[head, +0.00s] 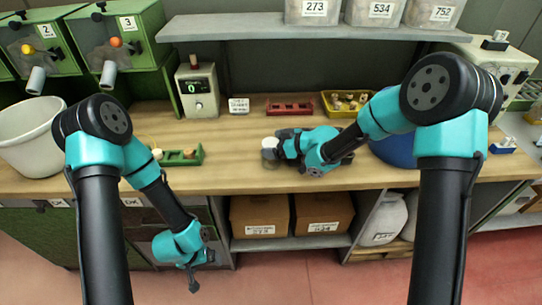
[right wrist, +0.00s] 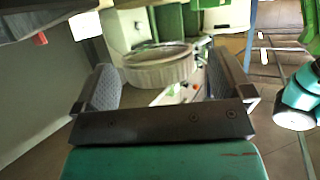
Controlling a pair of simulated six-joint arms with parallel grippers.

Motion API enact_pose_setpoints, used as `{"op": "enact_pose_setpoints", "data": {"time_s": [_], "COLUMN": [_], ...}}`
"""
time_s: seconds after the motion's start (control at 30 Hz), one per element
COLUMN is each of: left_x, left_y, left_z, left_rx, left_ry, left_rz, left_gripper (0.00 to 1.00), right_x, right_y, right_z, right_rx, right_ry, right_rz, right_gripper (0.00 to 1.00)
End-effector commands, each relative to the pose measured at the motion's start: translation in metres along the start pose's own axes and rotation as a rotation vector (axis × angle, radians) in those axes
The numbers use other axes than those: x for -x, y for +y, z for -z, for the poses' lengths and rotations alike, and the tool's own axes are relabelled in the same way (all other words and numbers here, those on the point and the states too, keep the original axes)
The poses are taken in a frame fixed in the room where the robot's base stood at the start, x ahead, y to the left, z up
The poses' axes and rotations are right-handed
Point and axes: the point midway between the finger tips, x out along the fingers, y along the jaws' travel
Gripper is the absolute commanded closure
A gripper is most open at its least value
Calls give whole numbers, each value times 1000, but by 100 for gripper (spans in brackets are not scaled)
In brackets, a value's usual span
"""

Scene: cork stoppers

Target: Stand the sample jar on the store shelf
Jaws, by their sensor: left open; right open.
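The sample jar (head: 269,144), a small clear jar with a white lid, stands upright on the wooden bench. My right gripper (head: 279,147) is open right beside the jar; whether the fingers are around it or touching it, I cannot tell. My left gripper (head: 191,278) is open and empty, hanging low in front of the bench. A grey shelf (head: 225,29) runs above the bench, with free room at its left.
Three labelled bins (head: 372,11) fill the upper shelf's right part. A lower shelf (head: 290,241) holds cardboard boxes. On the bench are a green rack (head: 187,158), a red rack (head: 289,108), a yellow tray (head: 329,110), a white bucket (head: 30,150) and a blue bowl (head: 392,150).

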Motion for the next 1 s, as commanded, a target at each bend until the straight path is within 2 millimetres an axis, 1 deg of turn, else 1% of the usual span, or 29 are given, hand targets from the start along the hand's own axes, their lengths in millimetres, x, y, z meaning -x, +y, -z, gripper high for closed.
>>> {"op": "enact_pose_setpoints", "data": {"time_s": [0.03, 0.1, 0.17, 0.63, 0.67, 1.0], "left_x": [0, 0, 0, 0, 0, 0], "left_y": [0, 0, 0, 0, 0, 0], "left_z": [0, 0, 0, 0, 0, 0], "left_rx": [0, 0, 0, 0, 0, 0], "left_ry": [0, 0, 0, 0, 0, 0], "left_rz": [0, 0, 0, 0, 0, 0], "left_gripper": [6, 6, 6, 6, 6, 6], "right_x": [-7, -14, -16, -17, -17, -17], "right_y": [0, 0, 0, 0, 0, 0], "right_z": [0, 0, 0, 0, 0, 0], "right_rx": [-1, -1, 0, -1, -1, -1], "right_ry": [0, -1, 0, 0, 0, 0], "right_rz": [1, 1, 0, -1, -1, -1], "right_gripper": [2, 2, 2, 2, 4, 37]}}
